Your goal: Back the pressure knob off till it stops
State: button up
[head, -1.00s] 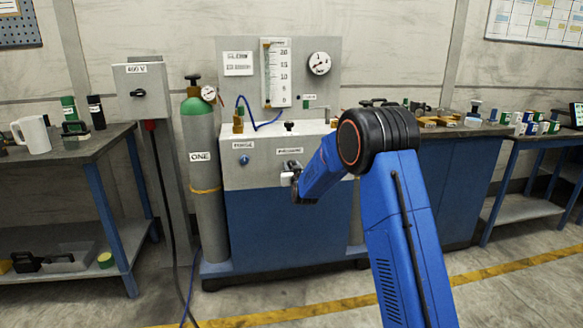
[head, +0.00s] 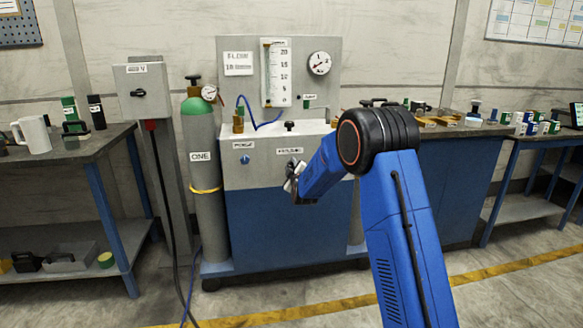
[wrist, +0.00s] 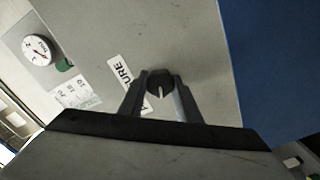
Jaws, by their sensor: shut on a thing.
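The pressure knob (wrist: 160,81) is dark with a pale pointer line, in the wrist view. It sits on the grey front panel (wrist: 195,55) between the two fingers of my gripper (wrist: 160,93), which is shut on it. A white label ending in "URE" (wrist: 122,78) is beside the knob, partly hidden by a finger. In the head view my gripper (head: 294,179) is at the panel just below the pressure label (head: 289,150) and hides the knob.
A round gauge (head: 319,63) and a flow tube (head: 276,72) are on the backboard above. A blue purge knob (head: 244,159) is to the left on the panel. A green-topped cylinder (head: 198,150) stands left of the cabinet (head: 285,225). Floor in front is clear.

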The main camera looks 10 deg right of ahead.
jog(key=n, duration=0.6)
jog(key=shift+f, duration=0.1)
jog(key=n, duration=0.6)
jog(key=shift+f+n, duration=0.1)
jog(key=shift+n, duration=0.2)
dwell(0.3)
jog(key=o, duration=1.1)
jog(key=shift+a, duration=0.1)
jog(key=shift+c, duration=0.2)
jog(key=s, duration=1.7)
jog(key=shift+s, duration=0.25)
